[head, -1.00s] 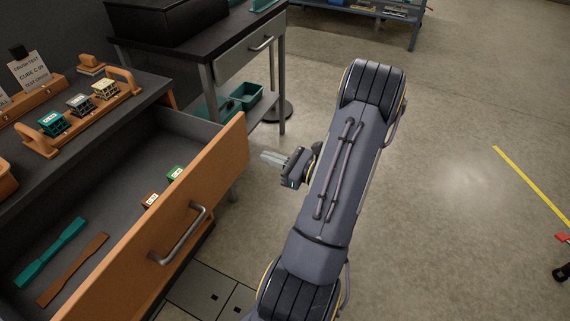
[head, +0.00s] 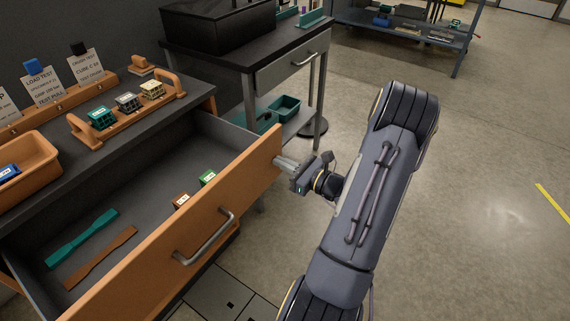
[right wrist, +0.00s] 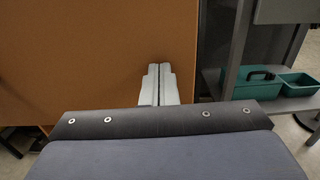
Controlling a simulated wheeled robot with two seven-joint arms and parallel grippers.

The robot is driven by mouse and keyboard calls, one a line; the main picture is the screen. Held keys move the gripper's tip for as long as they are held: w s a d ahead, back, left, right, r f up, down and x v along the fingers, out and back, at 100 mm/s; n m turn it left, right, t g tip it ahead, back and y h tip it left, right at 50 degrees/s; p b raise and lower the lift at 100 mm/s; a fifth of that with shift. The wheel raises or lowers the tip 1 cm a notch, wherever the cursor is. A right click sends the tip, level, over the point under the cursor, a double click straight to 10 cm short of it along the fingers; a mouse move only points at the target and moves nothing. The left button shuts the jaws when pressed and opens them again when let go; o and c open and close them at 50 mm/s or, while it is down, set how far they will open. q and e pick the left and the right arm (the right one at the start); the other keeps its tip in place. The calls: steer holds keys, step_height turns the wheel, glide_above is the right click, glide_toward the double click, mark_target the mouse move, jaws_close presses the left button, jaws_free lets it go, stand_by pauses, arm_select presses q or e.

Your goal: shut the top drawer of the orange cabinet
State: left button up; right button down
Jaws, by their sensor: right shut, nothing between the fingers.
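The top drawer (head: 225,215) of the orange cabinet stands pulled out, with its orange front facing my right arm. A metal bar handle (head: 207,238) is on that front. In the drawer lie a teal strip (head: 82,238), an orange-brown strip (head: 100,258), and a green and a brown small block. My right gripper (head: 284,163) is shut and empty, its fingertips at the far right end of the drawer front. In the right wrist view, the shut fingers (right wrist: 158,84) point at the orange front (right wrist: 90,60); I cannot tell whether they touch it. My left gripper is not in view.
The cabinet's dark top holds an orange rack (head: 128,112) with several small blocks, an orange bin (head: 25,165) and label cards. A dark side table (head: 250,50) with teal boxes on its lower shelf stands behind the drawer's right end. The floor at right is clear.

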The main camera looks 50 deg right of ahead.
steer(key=b, duration=0.3)
glide_above(218, 146)
steer(key=shift+s, duration=0.3)
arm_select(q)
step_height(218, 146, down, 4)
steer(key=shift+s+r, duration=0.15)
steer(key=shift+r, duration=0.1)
arm_select(e)
steer(key=shift+w+r, duration=0.15)
steer(key=shift+w, duration=0.05)
steer(key=shift+r, duration=0.15)
